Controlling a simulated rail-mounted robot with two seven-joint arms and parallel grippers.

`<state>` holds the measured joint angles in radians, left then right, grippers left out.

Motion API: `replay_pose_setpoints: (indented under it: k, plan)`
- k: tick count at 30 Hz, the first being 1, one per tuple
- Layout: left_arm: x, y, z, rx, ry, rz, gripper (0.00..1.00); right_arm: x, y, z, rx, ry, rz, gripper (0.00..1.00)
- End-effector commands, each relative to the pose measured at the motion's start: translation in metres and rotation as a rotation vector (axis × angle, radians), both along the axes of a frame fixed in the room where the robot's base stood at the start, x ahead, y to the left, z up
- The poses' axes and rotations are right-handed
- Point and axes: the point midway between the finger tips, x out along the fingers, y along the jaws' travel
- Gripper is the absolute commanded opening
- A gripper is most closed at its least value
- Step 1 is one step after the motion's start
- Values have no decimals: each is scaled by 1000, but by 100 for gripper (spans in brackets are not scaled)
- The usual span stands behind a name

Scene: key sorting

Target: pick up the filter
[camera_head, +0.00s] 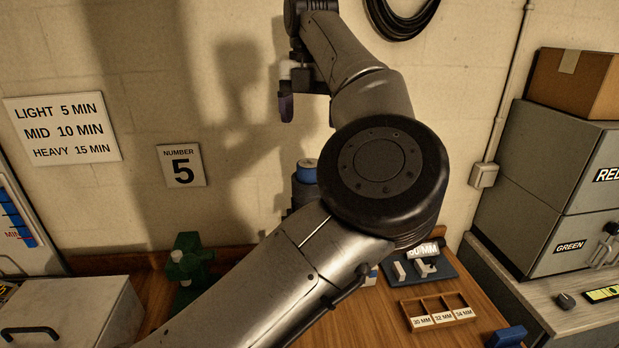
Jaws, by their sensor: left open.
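I cannot tell for certain which thing is the filter. A dark cylinder with a blue top (306,172) stands behind my left arm, and the arm hides much of it. My left gripper (309,112) is raised in front of the wall, above and apart from that cylinder. Its dark fingers point down and stand apart with nothing between them, and the forearm partly covers them. My right gripper is not in view.
A green fixture (188,262) stands at the bench's left. A dark stand marked 60 MM (436,272), a wooden size tray (402,308) and a blue block (507,337) are at right. Grey cabinets (565,160) carry a cardboard box (575,85). A grey box (75,310) sits lower left.

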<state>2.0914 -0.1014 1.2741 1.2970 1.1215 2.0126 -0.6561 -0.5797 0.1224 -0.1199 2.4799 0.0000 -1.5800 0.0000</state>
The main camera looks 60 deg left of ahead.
Motion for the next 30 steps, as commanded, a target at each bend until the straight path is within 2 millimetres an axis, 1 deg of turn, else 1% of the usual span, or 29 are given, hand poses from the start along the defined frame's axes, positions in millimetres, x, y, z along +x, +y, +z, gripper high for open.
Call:
replay_pose_setpoints:
  k: [1,6,9,17,27,30]
  plan:
    - [0,0,-11,1,5,3,84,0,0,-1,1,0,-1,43]
    - [0,0,-35,2,4,3,84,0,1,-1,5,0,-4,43]
    - [0,0,-44,3,3,3,84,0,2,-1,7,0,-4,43]
    - [-1,0,-54,4,3,3,84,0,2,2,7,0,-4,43]
    - [-1,-1,-91,3,3,3,84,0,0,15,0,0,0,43]
    - [-2,-1,-98,4,2,2,84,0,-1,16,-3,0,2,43]
